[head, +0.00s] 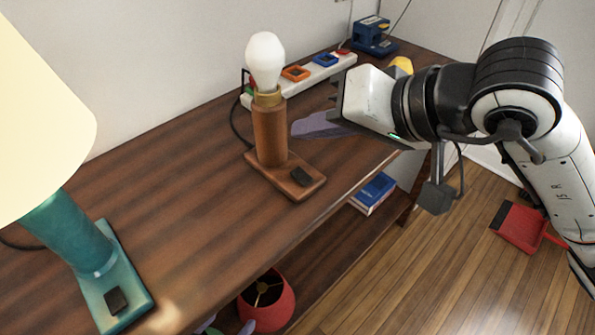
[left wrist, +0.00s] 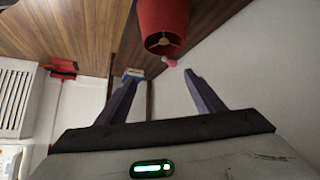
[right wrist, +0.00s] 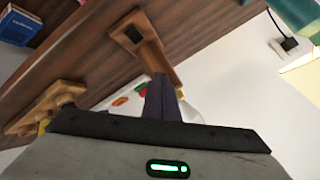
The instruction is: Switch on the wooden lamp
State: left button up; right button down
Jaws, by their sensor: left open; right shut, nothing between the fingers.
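The wooden lamp (head: 270,135) stands upright on the table, with a bare white bulb (head: 265,58) on top. My left gripper (left wrist: 158,78) is open and empty, outside the head view.
A teal lamp (head: 75,240) with a cream shade stands at the left. A white power strip (head: 330,68) with coloured sockets lies along the wall. A blue device (head: 373,36) is at the back. A red shade (head: 268,300) and blue book (head: 374,192) are on the lower shelf.

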jog(key=b, duration=0.2)
send_over(306, 178)
notch_tip(306, 178, down, 4)
jog(key=shift+s+d+f, duration=0.1)
jog(key=shift+d+f, duration=0.05)
jog(key=shift+f, duration=0.1)
jog(key=shift+f+b, duration=0.4)
jog(key=shift+b, duration=0.1)
jog(key=shift+f+b, duration=0.25)
jog(key=shift+b, duration=0.05)
jog(key=shift+f, duration=0.2)
pick_arm(q)
jog(key=shift+d+f+n+t, duration=0.3)
jog(key=shift+d+f, duration=0.05)
jog(key=shift+f, duration=0.25)
jog(key=shift+w, duration=0.25)
jog(key=shift+s+f, duration=0.1)
jog(key=shift+s, duration=0.15)
jog(key=shift+f+b, duration=0.2)
jog(key=shift+b, duration=0.15)
